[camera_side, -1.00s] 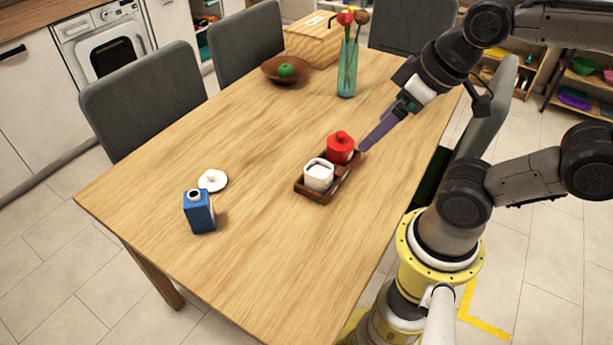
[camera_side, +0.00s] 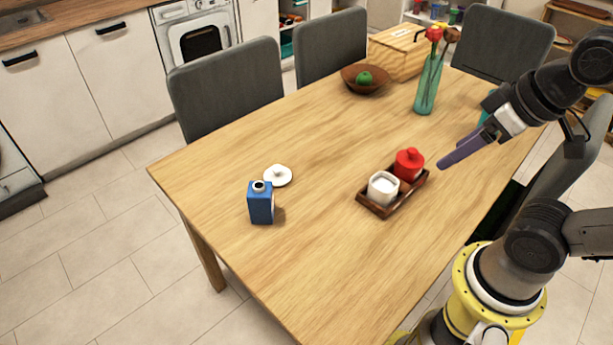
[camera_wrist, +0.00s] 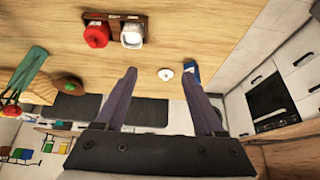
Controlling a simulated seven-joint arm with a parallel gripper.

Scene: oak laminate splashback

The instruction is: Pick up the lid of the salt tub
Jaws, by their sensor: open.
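The white lid (camera_side: 278,175), a round disc with a small knob, lies flat on the table behind the blue carton. The wrist view shows the lid (camera_wrist: 166,74) small, between and well beyond my fingers. The salt tub appears to be the white tub (camera_side: 383,188), uncovered with white contents, in the brown tray (camera_side: 375,209); it also shows in the wrist view (camera_wrist: 132,38). My gripper (camera_side: 443,165) is in the air right of the tray, away from the lid. Its purple fingers (camera_wrist: 159,74) are apart and empty.
A red lidded pot (camera_side: 409,166) shares the tray. The blue carton (camera_side: 261,204) stands upright close to the lid. A glass vase with flowers (camera_side: 427,90), a bowl with a green fruit (camera_side: 365,80) and a wooden box (camera_side: 398,52) stand farther back. The table between lid and tray is clear.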

